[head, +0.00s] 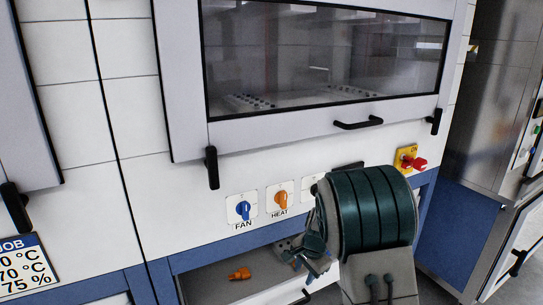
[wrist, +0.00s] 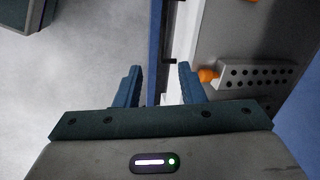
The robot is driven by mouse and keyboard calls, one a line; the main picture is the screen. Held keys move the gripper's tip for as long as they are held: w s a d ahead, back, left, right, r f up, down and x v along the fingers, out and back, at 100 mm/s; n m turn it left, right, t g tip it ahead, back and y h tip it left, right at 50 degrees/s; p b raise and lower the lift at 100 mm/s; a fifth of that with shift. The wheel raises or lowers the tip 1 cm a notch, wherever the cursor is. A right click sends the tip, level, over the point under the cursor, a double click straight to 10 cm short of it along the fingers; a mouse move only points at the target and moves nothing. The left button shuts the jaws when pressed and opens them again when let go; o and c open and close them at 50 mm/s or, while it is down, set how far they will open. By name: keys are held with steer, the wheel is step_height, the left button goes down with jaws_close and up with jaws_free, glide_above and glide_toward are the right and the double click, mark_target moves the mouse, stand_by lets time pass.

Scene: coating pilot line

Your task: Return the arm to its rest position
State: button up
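My gripper (wrist: 160,72) is open in the wrist view, with its two blue fingers apart and nothing between them. Behind the gap are pale floor and the edge of the cabinet. In the head view my arm reaches in from the lower right.
A white oven cabinet has a window (head: 325,60), a black handle (head: 358,124), a blue FAN knob (head: 243,210), an orange HEAT knob (head: 281,200) and a red switch (head: 413,162). A holed grey block (wrist: 257,76) sits nearby.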

steer(key=s+d+r+n+p, duration=0.2)
steer(key=s+r+n+p, duration=0.25)
steer(key=s+r, duration=0.95)
steer(key=s+d+r+n+h+p, duration=0.1)
steer(key=s+d+r+n+p, duration=0.2)
steer(key=s+r+n, duration=0.3)
steer(key=s+r+p, duration=0.1)
steer(key=s+r, duration=0.3)
steer(key=s, duration=0.3)
steer(key=shift+s+t+h, duration=0.2)
steer(key=shift+t+h, duration=0.1)
steer(key=shift+t, duration=0.1)
